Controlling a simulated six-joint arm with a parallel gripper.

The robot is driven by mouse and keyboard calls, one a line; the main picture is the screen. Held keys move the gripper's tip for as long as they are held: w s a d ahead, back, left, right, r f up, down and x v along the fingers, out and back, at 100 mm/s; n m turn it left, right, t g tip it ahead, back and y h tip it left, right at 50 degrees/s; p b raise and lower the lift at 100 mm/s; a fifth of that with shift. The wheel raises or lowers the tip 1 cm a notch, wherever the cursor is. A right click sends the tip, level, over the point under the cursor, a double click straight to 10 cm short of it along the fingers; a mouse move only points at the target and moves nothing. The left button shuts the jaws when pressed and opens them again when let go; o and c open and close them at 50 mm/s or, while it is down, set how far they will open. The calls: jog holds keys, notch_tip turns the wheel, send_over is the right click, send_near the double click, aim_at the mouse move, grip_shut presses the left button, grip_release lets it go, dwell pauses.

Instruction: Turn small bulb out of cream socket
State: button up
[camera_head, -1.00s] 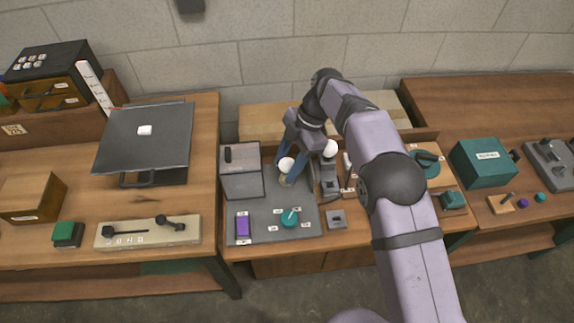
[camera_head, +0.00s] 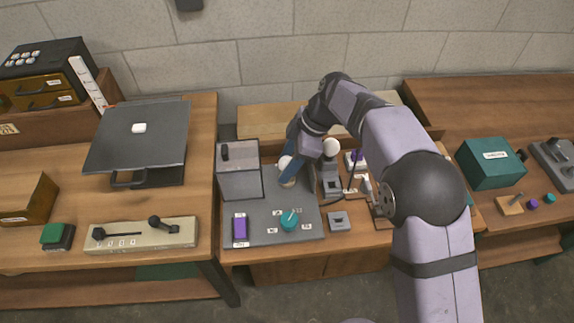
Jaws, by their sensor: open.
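A small white bulb (camera_head: 285,163) stands upright in the cream socket (camera_head: 287,183) on the grey mat, right of the grey box. My gripper (camera_head: 291,160) points down at this bulb, with its blue fingers beside and behind it. The jaws are open. The fingers overlap in this view, so I cannot tell whether either one touches the bulb.
A larger white bulb (camera_head: 331,147) stands close to the right of my gripper on a grey fixture (camera_head: 331,185). A grey box (camera_head: 239,172) stands close on the left. A teal knob (camera_head: 289,221) and a purple block (camera_head: 240,229) are at the front of the mat (camera_head: 265,238).

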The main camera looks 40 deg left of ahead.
jog(key=shift+m, duration=0.3)
jog(key=m+t+b, duration=0.1)
jog(key=m+b, duration=0.1)
jog(key=m, duration=0.1)
jog(key=shift+f+y, duration=0.1)
jog(key=shift+y, duration=0.2)
jog(key=shift+m+t, duration=0.9)
jog(key=shift+m, duration=1)
jog(key=c, duration=0.8)
jog(key=n+g, duration=0.1)
jog(key=n, duration=0.2)
jog(key=n+g+p, duration=0.1)
jog(key=n, duration=0.3)
jog(key=shift+g, duration=0.4)
